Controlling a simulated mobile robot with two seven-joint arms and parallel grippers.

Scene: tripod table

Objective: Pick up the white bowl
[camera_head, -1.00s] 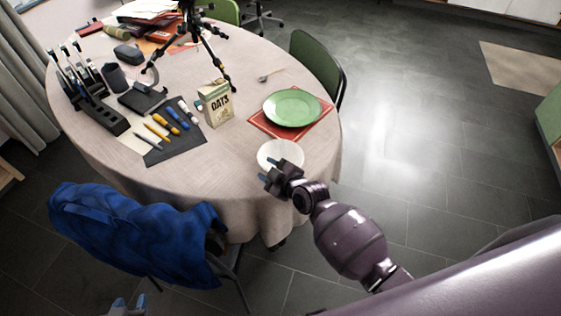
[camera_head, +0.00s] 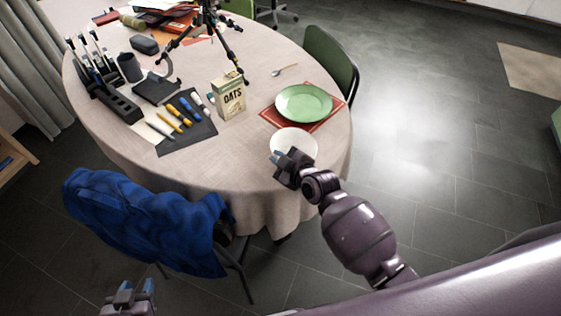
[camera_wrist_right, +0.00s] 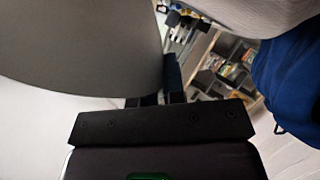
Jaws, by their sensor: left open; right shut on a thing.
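The white bowl (camera_head: 298,138) is at the near right side of the round table, just in front of the green plate. My right gripper (camera_head: 278,157) is shut on the bowl's near-left rim. Its fingers cover part of that rim, and I cannot tell whether the bowl is clear of the cloth. In the right wrist view, a large grey curved surface, apparently the bowl (camera_wrist_right: 80,45), fills the upper left beside the dark fingers (camera_wrist_right: 155,100). My left gripper (camera_head: 135,287) is open and empty at the bottom left, away from the table.
The green plate (camera_head: 304,103) lies on a red mat (camera_head: 334,121). An oats carton (camera_head: 229,97), a tripod (camera_head: 213,25) and several pens on a dark mat (camera_head: 198,132) stand left of it. A blue jacket (camera_head: 145,220) hangs on a chair near the table's front.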

